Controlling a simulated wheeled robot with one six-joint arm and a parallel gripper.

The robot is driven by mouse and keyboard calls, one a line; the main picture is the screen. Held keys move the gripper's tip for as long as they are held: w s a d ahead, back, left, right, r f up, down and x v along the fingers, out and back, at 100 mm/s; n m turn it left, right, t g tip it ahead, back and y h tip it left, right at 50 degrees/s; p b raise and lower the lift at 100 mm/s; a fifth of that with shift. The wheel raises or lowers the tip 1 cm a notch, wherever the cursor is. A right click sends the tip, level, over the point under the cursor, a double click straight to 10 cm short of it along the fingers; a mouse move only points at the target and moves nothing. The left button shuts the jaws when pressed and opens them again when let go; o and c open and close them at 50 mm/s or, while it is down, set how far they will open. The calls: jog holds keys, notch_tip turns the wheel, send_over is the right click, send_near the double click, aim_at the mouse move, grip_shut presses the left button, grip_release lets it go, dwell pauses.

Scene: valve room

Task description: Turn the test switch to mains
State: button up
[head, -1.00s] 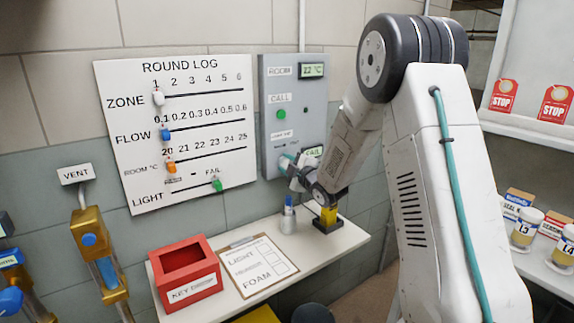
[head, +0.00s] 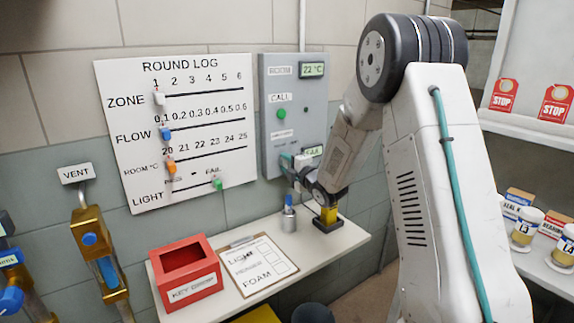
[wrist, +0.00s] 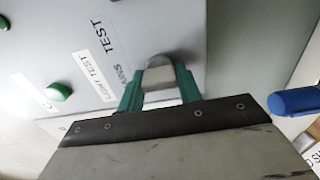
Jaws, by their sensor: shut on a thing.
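The grey panel box (head: 293,75) hangs on the wall in the head view. Its lower part carries the test switch, mostly hidden there by my gripper (head: 290,165). In the wrist view the switch's rounded metallic knob (wrist: 160,74) stands between the green fingers of my gripper (wrist: 158,88), which is shut on it. Labels reading LIGHT TEST (wrist: 96,75) and MAINS TEST lie beside the knob. The knob's pointer direction cannot be told.
A round log board (head: 175,130) with sliders hangs to the left. Below are a shelf holding a red key drop box (head: 186,272), a clipboard (head: 255,264), a blue-topped pen in a metal cup (head: 289,220) and a yellow-black block (head: 328,220). A green call button (head: 281,113) is above.

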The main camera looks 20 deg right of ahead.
jog(key=shift+f, duration=0.1)
jog(key=o, duration=1)
jog(key=s, duration=0.5)
jog(key=s+d, duration=0.1)
jog(key=s, duration=0.1)
jog(key=shift+s+d, duration=0.1)
jog(key=shift+s, duration=0.25)
